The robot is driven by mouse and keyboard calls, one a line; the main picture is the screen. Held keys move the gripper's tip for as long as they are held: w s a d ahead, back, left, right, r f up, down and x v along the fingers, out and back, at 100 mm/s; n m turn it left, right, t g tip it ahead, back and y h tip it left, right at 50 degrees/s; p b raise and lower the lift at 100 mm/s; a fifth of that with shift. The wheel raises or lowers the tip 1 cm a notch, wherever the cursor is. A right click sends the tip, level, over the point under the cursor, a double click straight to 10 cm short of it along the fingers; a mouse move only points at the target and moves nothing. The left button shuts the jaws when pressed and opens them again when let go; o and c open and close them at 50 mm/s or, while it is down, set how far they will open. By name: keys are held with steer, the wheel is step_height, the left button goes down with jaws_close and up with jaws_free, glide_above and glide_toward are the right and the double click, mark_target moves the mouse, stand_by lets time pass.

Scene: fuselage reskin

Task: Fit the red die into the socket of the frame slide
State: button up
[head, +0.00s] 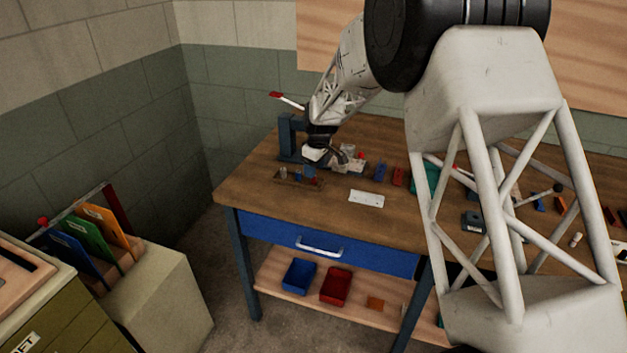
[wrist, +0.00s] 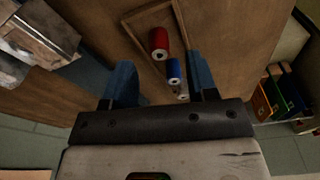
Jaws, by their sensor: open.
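The red die (wrist: 159,43) is a short cylinder with a hole in its end. It lies in a shallow wooden tray (wrist: 128,27) beside a blue cylinder (wrist: 174,70); a pale end of another (wrist: 182,95) shows below. My gripper (wrist: 160,68) is open above the tray, blue fingers either side of the blue cylinder. The red die is just beyond the fingertips, not touched. In the head view my gripper (head: 311,169) is low over the tray (head: 288,180). The blue press frame (head: 287,135) stands behind it, with a red-tipped lever. I cannot make out the slide's socket.
Grey metal parts (wrist: 40,35) are at the wrist view's upper left. A white plate (head: 366,198) lies on the wooden bench (head: 330,203) right of the tray, with blue and red blocks (head: 398,176) behind. The bench's front left is clear.

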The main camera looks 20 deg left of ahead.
steer(key=shift+a+f, duration=0.2)
steer(key=shift+f, duration=1.65)
jaws_close()
steer(key=shift+r, duration=0.15)
steer(key=shift+r, duration=1.55)
steer(key=shift+s+d+r, duration=0.1)
steer(key=shift+s+r, duration=0.05)
steer(key=shift+s, duration=0.05)
steer(key=s+d, duration=0.2)
steer(key=s, duration=0.2)
steer(key=s+d+r, duration=0.1)
steer(key=s+d, duration=0.2)
steer(key=s, duration=0.1)
steer(key=s+d, duration=0.3)
steer(key=s, duration=0.2)
steer(key=shift+s+r, duration=0.1)
steer(key=shift+r, duration=0.05)
